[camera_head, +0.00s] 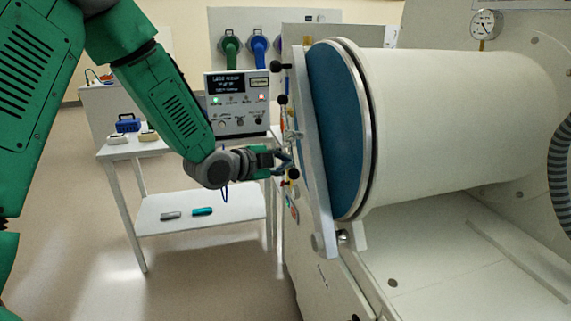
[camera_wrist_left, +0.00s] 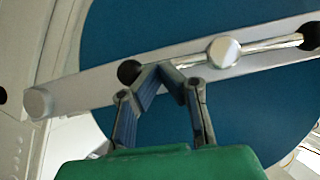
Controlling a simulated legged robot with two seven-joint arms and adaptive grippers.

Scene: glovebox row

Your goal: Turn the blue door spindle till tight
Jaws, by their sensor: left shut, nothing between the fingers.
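The blue door (camera_head: 333,130) closes the end of a large white cylinder, and its blue face (camera_wrist_left: 240,120) fills much of the left wrist view. A pale clamp bar (camera_head: 312,165) crosses it. The spindle (camera_wrist_left: 222,50) has a round metal hub and a shiny rod with a black knob at each end. My left gripper (camera_head: 283,161) is beside the front of the bar. In the left wrist view its fingertips (camera_wrist_left: 162,68) meet, shut and empty, close to the left black knob (camera_wrist_left: 128,72); contact cannot be told. My right gripper is not in view.
A white cart (camera_head: 197,221) at the left carries a control box (camera_head: 239,104) with a lit display. Its lower shelf holds two small items. A pressure gauge (camera_head: 486,24) sits above the cylinder (camera_head: 455,110). Open floor lies at the left front.

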